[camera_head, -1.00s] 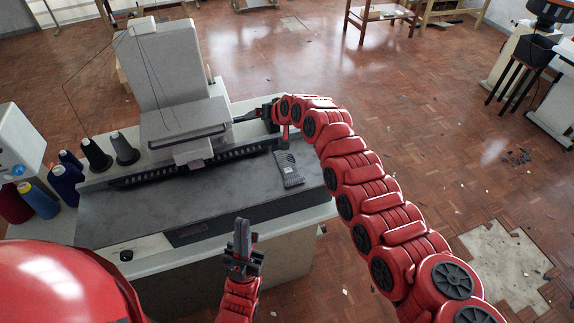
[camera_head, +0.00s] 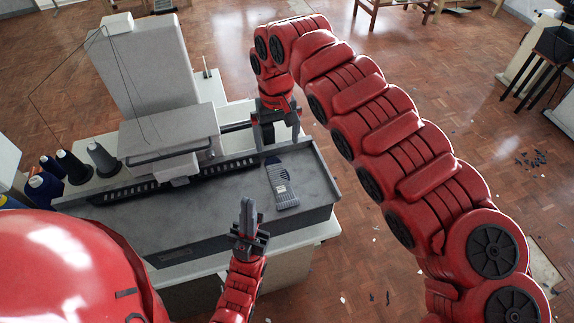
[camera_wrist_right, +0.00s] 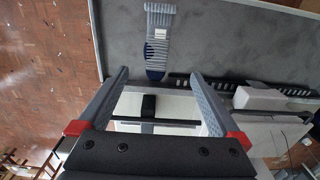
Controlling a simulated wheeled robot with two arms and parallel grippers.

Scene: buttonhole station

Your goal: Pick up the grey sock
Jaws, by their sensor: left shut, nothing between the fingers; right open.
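The grey sock (camera_head: 284,192) lies flat on the grey bed of the buttonhole machine, near its right end. It is ribbed, with dark blue patches and a pale label; the right wrist view also shows the sock (camera_wrist_right: 159,20). My right gripper (camera_head: 276,146) is open and empty, pointing down by the sock's far, dark-blue end. In the right wrist view, that end lies just beyond the gap between the fingertips of the right gripper (camera_wrist_right: 159,74). My left gripper (camera_head: 247,208) is shut and empty, in front of the bed, left of the sock's near end.
The machine head (camera_head: 168,135) stands left of my right gripper, with a dark slotted strip (camera_head: 130,185) along the bed's back. Thread cones (camera_head: 102,158) stand at the left. The bed's middle (camera_head: 205,205) is bare.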

